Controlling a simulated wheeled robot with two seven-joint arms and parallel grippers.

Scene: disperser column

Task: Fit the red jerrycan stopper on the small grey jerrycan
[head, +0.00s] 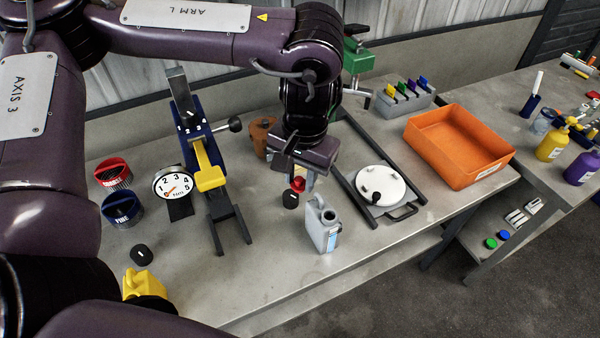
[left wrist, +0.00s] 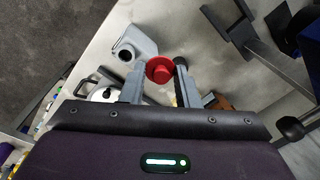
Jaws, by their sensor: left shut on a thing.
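My left gripper (head: 300,180) is shut on the red jerrycan stopper (head: 298,185). In the left wrist view the stopper (left wrist: 160,69) sits between the fingertips of the gripper (left wrist: 159,76). The small grey jerrycan (head: 321,229) stands upright on the bench, in front of the gripper and slightly to its right in the head view. Its dark open mouth shows in the left wrist view, where the jerrycan (left wrist: 139,43) is just beyond and left of the stopper. The stopper appears apart from the mouth. My right gripper is not in view.
A black cap (head: 290,201) lies just left of the grey jerrycan. A dark rail frame with a white round lid (head: 380,185) is to the right, then an orange tray (head: 460,145). A lever press with a yellow arm (head: 210,178) stands left.

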